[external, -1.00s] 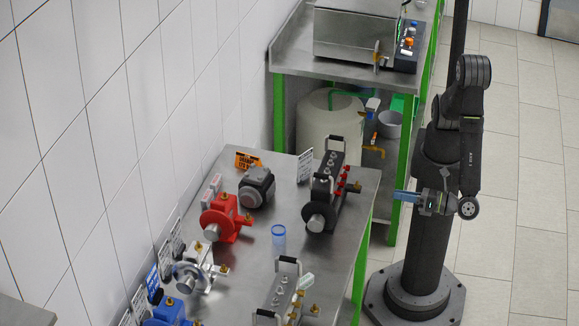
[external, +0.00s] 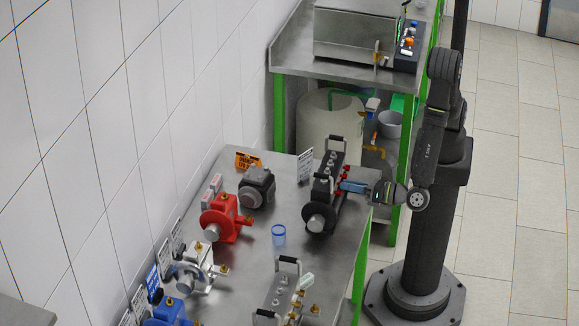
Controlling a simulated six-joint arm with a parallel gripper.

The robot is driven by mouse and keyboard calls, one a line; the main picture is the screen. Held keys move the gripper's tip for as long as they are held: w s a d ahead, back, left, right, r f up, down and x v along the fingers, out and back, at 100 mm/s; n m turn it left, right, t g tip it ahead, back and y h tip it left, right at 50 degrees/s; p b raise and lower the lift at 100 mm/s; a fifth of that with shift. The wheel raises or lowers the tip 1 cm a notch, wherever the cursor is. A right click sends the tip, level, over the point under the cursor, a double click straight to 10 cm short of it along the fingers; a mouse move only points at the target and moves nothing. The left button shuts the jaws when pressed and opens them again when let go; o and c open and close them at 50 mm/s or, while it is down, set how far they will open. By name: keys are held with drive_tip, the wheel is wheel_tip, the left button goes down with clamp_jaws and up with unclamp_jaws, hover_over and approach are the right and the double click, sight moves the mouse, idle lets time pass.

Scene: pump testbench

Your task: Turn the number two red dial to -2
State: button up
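A black manifold block (external: 325,192) stands at the right side of the steel bench, with a row of small red dials (external: 340,168) along its right side. My gripper (external: 345,186) comes in from the right with its blue fingers level and pointing left. The fingertips are at or very close to the middle of the dial row and partly hide the dials there. I cannot tell which numbered dial is at the fingertips, whether they touch it, or where any dial points. The finger gap is too small to make out.
A second manifold (external: 281,297) stands nearer.

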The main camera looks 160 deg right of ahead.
drive_tip(key=shift+d, duration=0.15)
clamp_jaws()
drive_tip(key=shift+n, duration=8.4)
